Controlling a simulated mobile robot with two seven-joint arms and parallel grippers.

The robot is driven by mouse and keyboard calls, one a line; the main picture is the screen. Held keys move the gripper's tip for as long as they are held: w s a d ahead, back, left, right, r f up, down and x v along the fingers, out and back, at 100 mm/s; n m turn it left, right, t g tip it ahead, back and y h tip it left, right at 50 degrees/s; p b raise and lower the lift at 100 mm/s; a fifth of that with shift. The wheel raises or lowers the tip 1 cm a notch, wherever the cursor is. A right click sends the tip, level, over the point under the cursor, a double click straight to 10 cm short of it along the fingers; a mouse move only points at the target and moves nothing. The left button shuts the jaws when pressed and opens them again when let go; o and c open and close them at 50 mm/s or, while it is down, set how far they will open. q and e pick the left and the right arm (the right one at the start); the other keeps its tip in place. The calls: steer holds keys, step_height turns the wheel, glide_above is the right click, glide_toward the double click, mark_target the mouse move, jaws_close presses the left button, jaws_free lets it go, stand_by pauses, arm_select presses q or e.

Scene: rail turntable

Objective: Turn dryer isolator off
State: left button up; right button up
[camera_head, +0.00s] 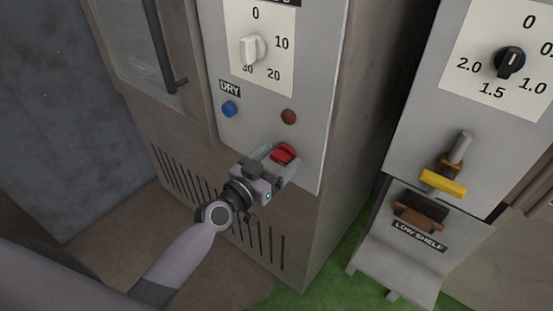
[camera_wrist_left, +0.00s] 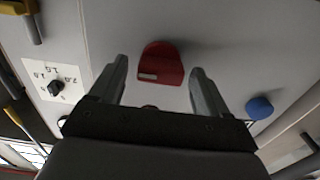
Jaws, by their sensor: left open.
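The dryer isolator is a red handle (camera_head: 283,154) low on the grey front panel of the dryer (camera_head: 222,133). In the left wrist view the red handle (camera_wrist_left: 161,64) lies between the two fingers, with a gap on each side. A short pale mark shows on it. My left gripper (camera_head: 278,163) is open around the handle, its fingers pointing at the panel. It also shows in the left wrist view (camera_wrist_left: 158,84). I cannot tell whether a finger touches the handle. My right gripper is not in view.
Above the handle are a blue button (camera_head: 229,108), a brown-red button (camera_head: 289,116) and a white dial knob (camera_head: 253,49). To the right stands another panel with a black knob (camera_head: 509,62), a yellow handle (camera_head: 443,182) and a low shelf (camera_head: 397,262). Green floor (camera_head: 325,284) lies between.

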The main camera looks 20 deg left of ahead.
arm_select(q)
steer(key=c, duration=1)
steer(key=shift+o, duration=0.2)
